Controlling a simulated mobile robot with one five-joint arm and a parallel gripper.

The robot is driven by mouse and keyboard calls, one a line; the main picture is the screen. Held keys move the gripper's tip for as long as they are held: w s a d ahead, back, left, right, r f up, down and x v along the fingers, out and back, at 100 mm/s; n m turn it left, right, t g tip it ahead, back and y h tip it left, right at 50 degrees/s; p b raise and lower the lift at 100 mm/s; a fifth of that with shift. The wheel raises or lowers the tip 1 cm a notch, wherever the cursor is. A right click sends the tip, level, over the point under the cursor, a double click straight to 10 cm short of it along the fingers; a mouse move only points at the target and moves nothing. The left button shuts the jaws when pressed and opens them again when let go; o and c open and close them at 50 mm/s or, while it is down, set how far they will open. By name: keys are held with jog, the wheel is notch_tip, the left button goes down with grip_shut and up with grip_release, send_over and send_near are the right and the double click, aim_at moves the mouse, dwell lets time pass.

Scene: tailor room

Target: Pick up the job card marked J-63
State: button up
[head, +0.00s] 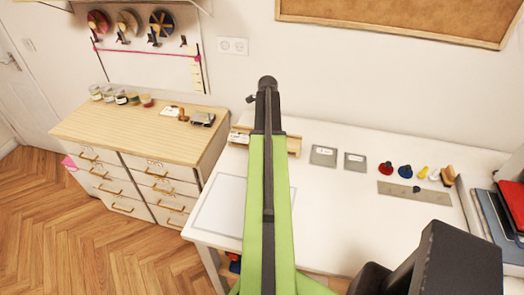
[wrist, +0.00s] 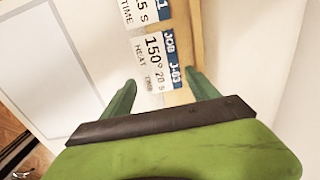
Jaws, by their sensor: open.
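The job card marked J-63 (wrist: 157,62) shows in the wrist view, white with a blue band and the print "150° 20 S" and "HEAT". It sits against a wooden holder (wrist: 194,45). My gripper (wrist: 162,82) is open, its two green fingertips on either side of the card's near end with nothing clamped. I cannot tell whether they touch it. Another card (wrist: 146,12) with "TIME" and a number ending in 1 lies just beyond. In the head view my arm hides most of the wooden holder (head: 294,146).
The holder stands on a white table (head: 335,215) with a grey-outlined sheet (head: 218,207), two grey plates (head: 324,156), (head: 355,162), coloured knobs (head: 405,171) and a metal strip (head: 414,193). Folders (head: 490,215) stand at right. A drawer cabinet (head: 140,130) is at left.

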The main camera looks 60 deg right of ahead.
jog(key=shift+f, duration=0.8)
jog(key=shift+r, duration=0.25)
jog(key=shift+f, duration=0.15)
jog(key=c, duration=1.1)
